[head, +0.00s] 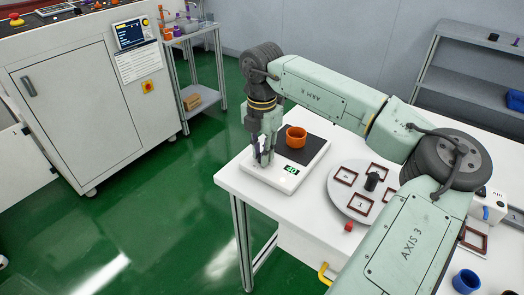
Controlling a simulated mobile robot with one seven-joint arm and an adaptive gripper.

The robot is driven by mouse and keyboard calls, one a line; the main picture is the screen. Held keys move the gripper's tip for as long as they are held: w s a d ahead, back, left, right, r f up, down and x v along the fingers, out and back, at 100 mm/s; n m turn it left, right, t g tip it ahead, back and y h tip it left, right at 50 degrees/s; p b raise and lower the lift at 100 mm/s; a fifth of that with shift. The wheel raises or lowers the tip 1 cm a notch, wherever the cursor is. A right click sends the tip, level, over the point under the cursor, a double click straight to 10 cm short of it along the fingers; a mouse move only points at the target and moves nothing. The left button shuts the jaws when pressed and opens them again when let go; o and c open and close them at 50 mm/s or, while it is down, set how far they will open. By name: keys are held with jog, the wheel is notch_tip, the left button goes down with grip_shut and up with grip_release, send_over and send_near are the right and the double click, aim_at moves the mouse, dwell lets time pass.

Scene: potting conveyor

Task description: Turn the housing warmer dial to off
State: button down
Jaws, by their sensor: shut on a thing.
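I cannot tell whether the piece touches the scale. No dial clearly marked as the housing warmer's can be made out. A small white box (490,201) with a blue part on its front stands at the right edge, well away from my gripper; whether it is the warmer, and its setting, cannot be told.
An orange cup (296,137) stands on the scale's dark plate, close right of my gripper. A round turntable (348,205) with several brown square frames lies to the right. A small red block (348,227) and a blue cup (466,281) are nearer. Green floor lies left of the table.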

jog(key=shift+f+n+b, duration=0.1)
jog(key=shift+n+b, duration=0.2)
jog(key=shift+b, duration=0.1)
jog(key=n+b, duration=0.2)
jog(key=shift+n, duration=0.3)
jog(key=n+b, duration=0.2)
jog(key=n, duration=0.3)
jog(key=shift+n+b, duration=0.3)
jog(key=n, duration=0.4)
jog(key=shift+b, duration=0.4)
jog(key=shift+n, duration=2.5)
jog(key=c, duration=1.4)
grip_release()
jog(key=shift+c, duration=0.2)
